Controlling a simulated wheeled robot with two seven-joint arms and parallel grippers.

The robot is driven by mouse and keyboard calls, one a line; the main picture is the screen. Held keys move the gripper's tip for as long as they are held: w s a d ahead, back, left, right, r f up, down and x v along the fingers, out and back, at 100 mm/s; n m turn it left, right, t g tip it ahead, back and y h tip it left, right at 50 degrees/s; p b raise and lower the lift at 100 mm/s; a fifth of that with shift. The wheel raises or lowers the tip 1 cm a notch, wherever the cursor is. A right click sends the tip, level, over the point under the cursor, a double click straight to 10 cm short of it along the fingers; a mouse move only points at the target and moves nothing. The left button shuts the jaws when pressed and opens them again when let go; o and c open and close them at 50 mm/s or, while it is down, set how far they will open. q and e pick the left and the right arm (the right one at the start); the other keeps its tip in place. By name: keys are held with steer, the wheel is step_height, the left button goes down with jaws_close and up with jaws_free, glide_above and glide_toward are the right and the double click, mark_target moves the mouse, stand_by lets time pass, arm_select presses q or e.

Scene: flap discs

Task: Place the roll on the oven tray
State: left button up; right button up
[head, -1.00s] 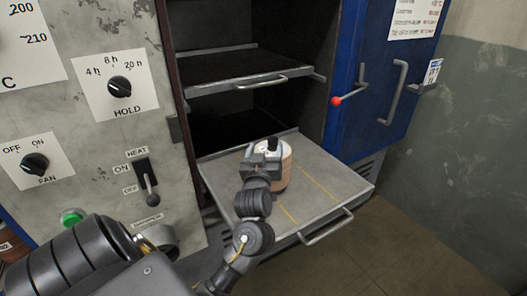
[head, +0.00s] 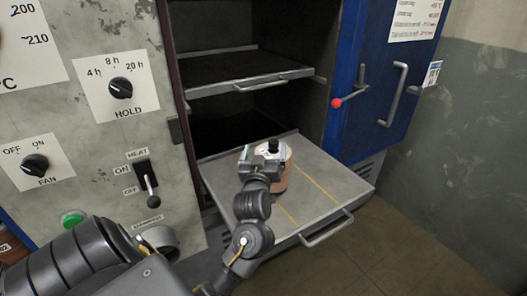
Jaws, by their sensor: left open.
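The roll (head: 283,176) is a pinkish-brown cylinder with a pale top and a black knob. It stands upright on the pulled-out grey oven tray (head: 325,197), left of the yellow lines. My left gripper (head: 266,158) is at the roll's near left side, close to its top, and open. The gripper and wrist hide part of the roll, so I cannot tell whether they touch. My right gripper is not in view.
A second tray (head: 250,72) sits higher inside the oven. The blue oven door (head: 380,90) stands open at the right, with a red-knobbed lever (head: 337,102). The control panel (head: 105,150) is at the left. The tray's right part is clear.

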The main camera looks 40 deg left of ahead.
arm_select(q)
steer(key=v, duration=1.1)
steer(key=shift+s+d, duration=0.2)
steer(key=shift+s, duration=0.15)
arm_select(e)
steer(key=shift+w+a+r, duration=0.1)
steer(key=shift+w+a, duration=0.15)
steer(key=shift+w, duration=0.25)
arm_select(q)
steer(key=shift+f, duration=0.1)
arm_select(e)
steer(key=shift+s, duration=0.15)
